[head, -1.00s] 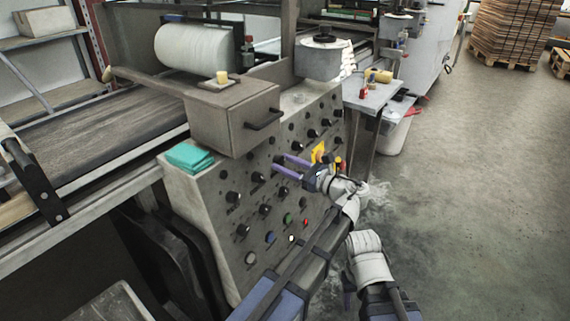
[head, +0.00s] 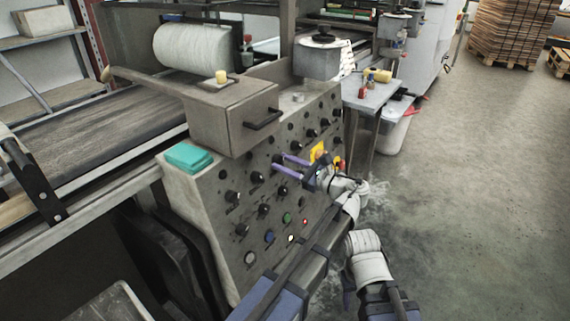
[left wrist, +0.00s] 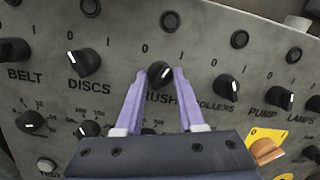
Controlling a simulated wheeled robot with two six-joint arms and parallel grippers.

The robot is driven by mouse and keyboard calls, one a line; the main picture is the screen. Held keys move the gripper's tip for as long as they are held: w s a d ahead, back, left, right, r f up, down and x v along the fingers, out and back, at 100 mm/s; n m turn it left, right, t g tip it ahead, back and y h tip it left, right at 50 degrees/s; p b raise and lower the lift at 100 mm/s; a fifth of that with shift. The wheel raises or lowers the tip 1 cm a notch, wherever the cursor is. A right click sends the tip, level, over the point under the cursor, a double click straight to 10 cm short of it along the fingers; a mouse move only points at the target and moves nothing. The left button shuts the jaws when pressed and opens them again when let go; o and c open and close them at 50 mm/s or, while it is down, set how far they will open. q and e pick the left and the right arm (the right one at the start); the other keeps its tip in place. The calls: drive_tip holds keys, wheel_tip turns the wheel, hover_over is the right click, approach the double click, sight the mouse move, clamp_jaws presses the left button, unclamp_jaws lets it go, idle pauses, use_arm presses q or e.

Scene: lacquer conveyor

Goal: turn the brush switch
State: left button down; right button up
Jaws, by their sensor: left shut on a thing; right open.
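The brush switch (left wrist: 159,73) is a black knob with a white pointer mark, on the grey control panel (left wrist: 215,40). Its label, partly hidden by a finger, reads "RUSH". The pointer tilts toward the upper right, toward the 1. My left gripper (left wrist: 160,77) has its two purple fingers on either side of the knob and is shut on it. In the head view, the left gripper (head: 280,161) reaches the panel's middle, and the knob is hard to make out there. My right gripper (head: 349,287) is low, away from the panel, mostly hidden by its wrist; it holds nothing visible.
The discs knob (left wrist: 84,62) and rollers knob (left wrist: 226,88) flank the brush switch. A yellow plate with an orange button (left wrist: 266,150) is at the lower right. A grey box with a handle (head: 235,115) overhangs the panel. The floor (head: 480,200) on the right is clear.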

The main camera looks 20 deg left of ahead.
use_arm(q)
drive_tip(key=n, duration=0.3)
drive_tip(key=n+g, duration=0.1)
drive_tip(key=n, duration=0.2)
drive_tip(key=shift+w+r, duration=0.1)
drive_tip(key=shift+w, duration=0.1)
drive_tip(key=n, duration=0.2)
drive_tip(key=n+g+p, duration=0.1)
drive_tip(key=n, duration=0.2)
drive_tip(key=shift+n+g, duration=0.3)
drive_tip(key=shift+n+p, duration=0.3)
drive_tip(key=c, duration=0.5)
unclamp_jaws()
drive_tip(key=shift+d, duration=0.1)
